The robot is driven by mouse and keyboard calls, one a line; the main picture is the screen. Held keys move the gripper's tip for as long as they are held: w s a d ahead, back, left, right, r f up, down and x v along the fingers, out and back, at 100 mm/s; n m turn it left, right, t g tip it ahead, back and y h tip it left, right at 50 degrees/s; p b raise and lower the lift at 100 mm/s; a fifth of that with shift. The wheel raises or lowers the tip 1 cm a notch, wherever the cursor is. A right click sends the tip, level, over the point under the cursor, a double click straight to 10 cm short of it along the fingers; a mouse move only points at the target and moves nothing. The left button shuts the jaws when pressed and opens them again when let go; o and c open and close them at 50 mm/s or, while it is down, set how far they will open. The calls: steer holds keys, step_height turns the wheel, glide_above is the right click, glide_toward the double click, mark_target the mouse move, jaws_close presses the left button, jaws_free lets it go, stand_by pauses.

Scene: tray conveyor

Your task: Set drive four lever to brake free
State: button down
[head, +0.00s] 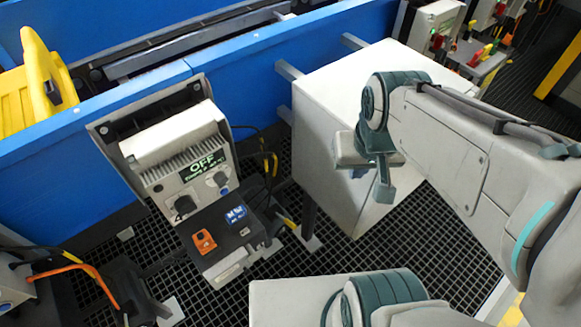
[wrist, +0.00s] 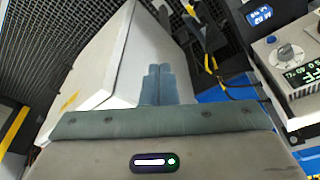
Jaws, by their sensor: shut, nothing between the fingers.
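A drive unit (head: 172,140) with a ribbed heatsink and a display reading OFF is mounted beside the blue conveyor frame in the head view. In the wrist view, part of the unit (wrist: 290,50) with a grey knob shows at the right. My gripper (head: 384,190) is shut and empty, to the right of the unit, in front of the white cabinet. Its closed fingers (wrist: 158,84) point away in the wrist view.
A white cabinet (head: 318,130) stands right of the drive unit, close to my gripper. The blue conveyor frame (head: 235,75) runs behind. Black and yellow cables hang between unit and cabinet. Other control boxes (head: 436,28) stand at the top right. Dark grating covers the floor.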

steer(key=shift+f, duration=0.1)
steer(key=w+a+f+n+b, duration=0.2)
steer(key=w+a+f+b, duration=0.2)
steer(key=f, duration=0.5)
steer(key=w+a+f+n+g+b, duration=0.1)
steer(key=w+a+f+n+b, duration=0.1)
steer(key=w+a+f+b, duration=0.2)
steer(key=w+a+f+n+b, duration=0.3)
steer(key=a+f+b, duration=0.3)
steer(key=f, duration=0.9)
steer(key=shift+w+g+b, duration=0.3)
steer(key=shift+w+b, duration=0.45)
steer(key=shift+b, duration=0.4)
steer(key=shift+d, duration=0.1)
steer(key=b, duration=0.4)
glide_above(288, 222)
steer(key=f, duration=1.2)
steer(key=shift+a+f, duration=0.2)
steer(key=shift+s+d+f, duration=0.2)
steer(key=shift+d+f, duration=0.05)
steer(key=shift+f, duration=0.2)
